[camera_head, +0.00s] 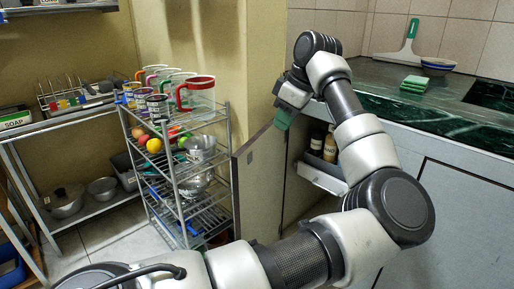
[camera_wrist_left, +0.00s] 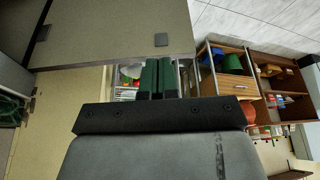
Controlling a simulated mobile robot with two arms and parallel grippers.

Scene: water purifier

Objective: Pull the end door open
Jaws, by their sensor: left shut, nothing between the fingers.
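The end door (camera_head: 260,175) is a grey panel standing swung out at the left end of the counter cabinet. Bottles (camera_head: 323,145) on a white rack (camera_head: 322,177) show in the opening beside it. My left gripper (camera_head: 283,119) is at the door's upper edge, near its right end, with its green fingertips pointing down. In the left wrist view the door panel (camera_wrist_left: 110,30) fills the upper left, and the closed green fingers (camera_wrist_left: 157,78) are near its edge with nothing between them. I cannot tell whether they touch the door. My right gripper is out of view.
A wire rack cart (camera_head: 180,185) with mugs, fruit and metal bowls stands close left of the door. A wall pillar (camera_head: 222,60) is behind it. The green marble counter (camera_head: 440,115) holds green sponges (camera_head: 415,83) and a bowl (camera_head: 438,66). My left arm crosses before the cabinet.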

